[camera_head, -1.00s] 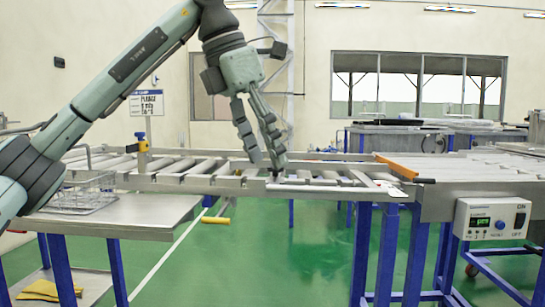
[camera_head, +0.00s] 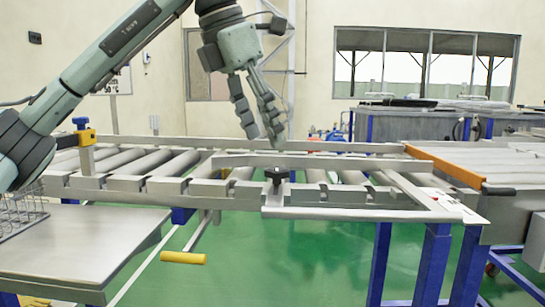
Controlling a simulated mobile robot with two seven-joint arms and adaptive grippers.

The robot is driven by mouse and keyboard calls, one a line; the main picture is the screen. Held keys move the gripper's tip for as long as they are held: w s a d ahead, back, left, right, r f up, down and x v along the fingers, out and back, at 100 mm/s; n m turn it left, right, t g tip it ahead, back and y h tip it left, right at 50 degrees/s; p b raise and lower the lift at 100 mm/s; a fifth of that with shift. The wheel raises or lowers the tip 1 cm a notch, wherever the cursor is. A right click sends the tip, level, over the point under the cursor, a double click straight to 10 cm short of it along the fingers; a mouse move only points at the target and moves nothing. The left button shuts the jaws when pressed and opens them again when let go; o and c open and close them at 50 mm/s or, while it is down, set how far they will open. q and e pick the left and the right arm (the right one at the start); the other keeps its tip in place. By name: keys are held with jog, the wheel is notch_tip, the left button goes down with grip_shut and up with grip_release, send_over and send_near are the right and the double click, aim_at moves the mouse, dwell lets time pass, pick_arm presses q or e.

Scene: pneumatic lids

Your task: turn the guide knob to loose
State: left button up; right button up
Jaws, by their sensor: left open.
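A small black knob (camera_head: 277,175) stands on the near side of the roller conveyor, at the metal plate by the guide rail (camera_head: 315,161). It looks like the guide knob. I cannot read its setting. My left gripper (camera_head: 264,137) is open and empty, fingers pointing down. In the picture its fingertips are just above the knob and apart from it. My right gripper is not in view.
A yellow clamp with a blue top (camera_head: 84,137) stands at the conveyor's left. An orange bar (camera_head: 445,166) with a black handle (camera_head: 497,190) lies at the right. A yellow-handled lever (camera_head: 184,258) hangs below. A steel side table (camera_head: 85,255) is front left.

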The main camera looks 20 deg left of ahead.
aim_at(276, 168)
pick_arm(q)
jog(key=x, duration=0.6)
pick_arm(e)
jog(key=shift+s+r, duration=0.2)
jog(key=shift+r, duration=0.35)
pick_arm(q)
jog(key=shift+c, duration=0.5)
jog(key=c, duration=1.1)
jog(key=shift+o, duration=0.2)
